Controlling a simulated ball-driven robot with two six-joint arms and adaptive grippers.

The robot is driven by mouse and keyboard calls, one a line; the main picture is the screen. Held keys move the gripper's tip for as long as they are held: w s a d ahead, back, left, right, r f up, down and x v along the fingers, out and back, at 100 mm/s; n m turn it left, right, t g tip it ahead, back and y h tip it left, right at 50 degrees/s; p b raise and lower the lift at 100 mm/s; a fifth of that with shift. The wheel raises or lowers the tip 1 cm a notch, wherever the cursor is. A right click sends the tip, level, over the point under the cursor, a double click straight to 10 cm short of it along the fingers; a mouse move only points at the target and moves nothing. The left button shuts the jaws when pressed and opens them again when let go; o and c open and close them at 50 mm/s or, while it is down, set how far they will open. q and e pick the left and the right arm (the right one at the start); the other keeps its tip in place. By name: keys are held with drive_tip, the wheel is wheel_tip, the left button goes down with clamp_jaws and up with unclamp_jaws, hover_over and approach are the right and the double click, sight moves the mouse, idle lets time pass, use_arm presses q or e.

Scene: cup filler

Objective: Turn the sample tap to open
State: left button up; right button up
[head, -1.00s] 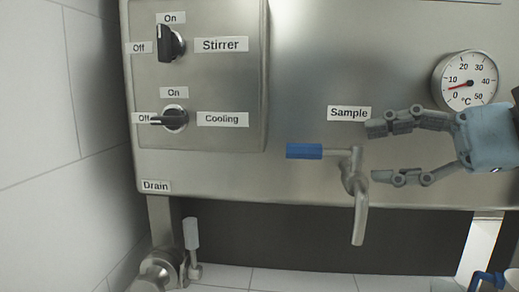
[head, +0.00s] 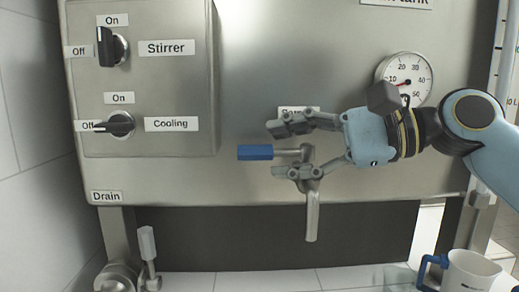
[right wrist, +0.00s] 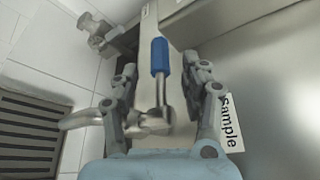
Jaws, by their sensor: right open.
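The sample tap has a blue lever handle (head: 255,152) pointing left and level, and a metal spout (head: 312,212) pointing down. My right gripper (head: 278,150) is open, its two fingers around the metal lever, one above and one below, reaching towards the blue grip. In the right wrist view the blue handle (right wrist: 160,56) shows between and beyond the open fingers (right wrist: 160,80), apart from both. The tap's body is partly hidden by the lower finger in the head view. The Sample label (head: 298,111) is mostly covered by the upper finger. My left gripper is not in view.
Stirrer knob (head: 110,46) and cooling knob (head: 118,124) sit on the panel at left. A dial thermometer (head: 405,78) is close above my right wrist. A drain valve (head: 148,245) is low left. A jug with a blue handle (head: 470,272) stands low right.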

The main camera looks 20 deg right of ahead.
sight(273, 151)
drive_tip(key=shift+p+x, duration=0.3)
drive_tip(key=shift+x, duration=1.85)
clamp_jaws()
